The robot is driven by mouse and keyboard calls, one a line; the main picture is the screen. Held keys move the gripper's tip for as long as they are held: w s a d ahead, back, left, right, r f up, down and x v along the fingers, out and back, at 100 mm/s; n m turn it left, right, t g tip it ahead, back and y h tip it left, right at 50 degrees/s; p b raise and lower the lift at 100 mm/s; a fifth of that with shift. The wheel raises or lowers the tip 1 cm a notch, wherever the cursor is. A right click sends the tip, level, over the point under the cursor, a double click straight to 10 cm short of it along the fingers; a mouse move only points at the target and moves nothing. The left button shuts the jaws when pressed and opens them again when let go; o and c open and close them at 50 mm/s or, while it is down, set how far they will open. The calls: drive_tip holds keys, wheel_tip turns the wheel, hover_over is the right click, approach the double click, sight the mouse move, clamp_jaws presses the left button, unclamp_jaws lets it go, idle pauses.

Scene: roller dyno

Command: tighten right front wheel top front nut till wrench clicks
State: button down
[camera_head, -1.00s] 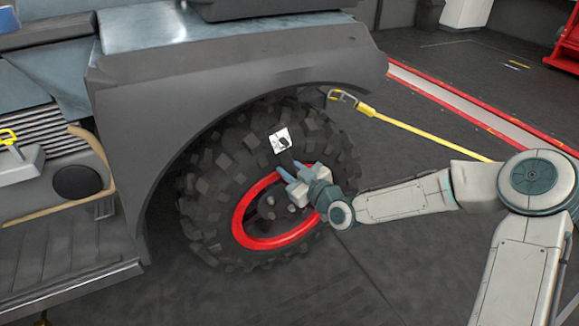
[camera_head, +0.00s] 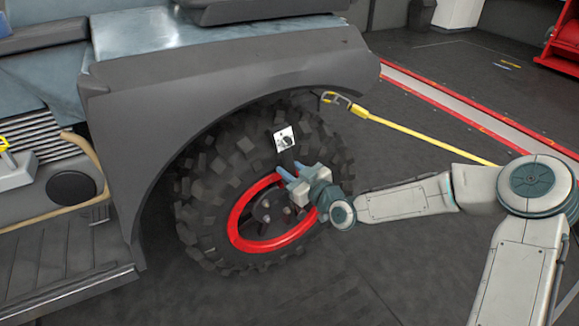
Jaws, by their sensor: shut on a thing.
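The vehicle's wheel has a knobbly black tyre (camera_head: 215,165) and a red rim (camera_head: 240,213), with dark nuts around the hub (camera_head: 262,212). My gripper (camera_head: 284,174) is at the upper right of the rim, its blue fingers pointing up and left. It is shut on a dark tool, likely the wrench, mostly hidden by the fingers. A white square plate with a dark round mark (camera_head: 285,138) shows just above the fingers, in front of the tyre. The nut at the gripper is hidden, so I cannot tell whether the tool sits on it.
The grey fender (camera_head: 230,75) arches close over the tyre. A yellow strap with a metal hook (camera_head: 400,125) runs from the fender's right edge toward my arm. A red-edged floor rail (camera_head: 450,97) lies behind it. The dark floor (camera_head: 385,270) right of the wheel is clear.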

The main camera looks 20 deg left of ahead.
drive_tip(key=shift+w+d+r, duration=0.1)
drive_tip(key=shift+w, duration=0.05)
drive_tip(key=shift+w+d+r+m, duration=0.1)
drive_tip(key=shift+w+d+m, duration=0.4)
drive_tip(key=shift+w, duration=0.05)
drive_tip(key=shift+w+d, duration=0.15)
drive_tip(key=shift+w, duration=0.05)
idle(0.3)
drive_tip(key=shift+w+d+m+p, duration=0.35)
drive_tip(key=shift+w+d+m, duration=0.1)
drive_tip(key=shift+w+m, duration=0.1)
drive_tip(key=shift+w+d, duration=0.15)
idle(0.3)
drive_tip(key=shift+w+d+m+t, duration=0.3)
drive_tip(key=shift+w+d+m, duration=0.15)
drive_tip(key=shift+w, duration=0.05)
drive_tip(key=shift+w+d+m+y, duration=0.3)
drive_tip(key=shift+w+d+m, duration=0.35)
drive_tip(key=shift+w, duration=0.2)
idle(1.8)
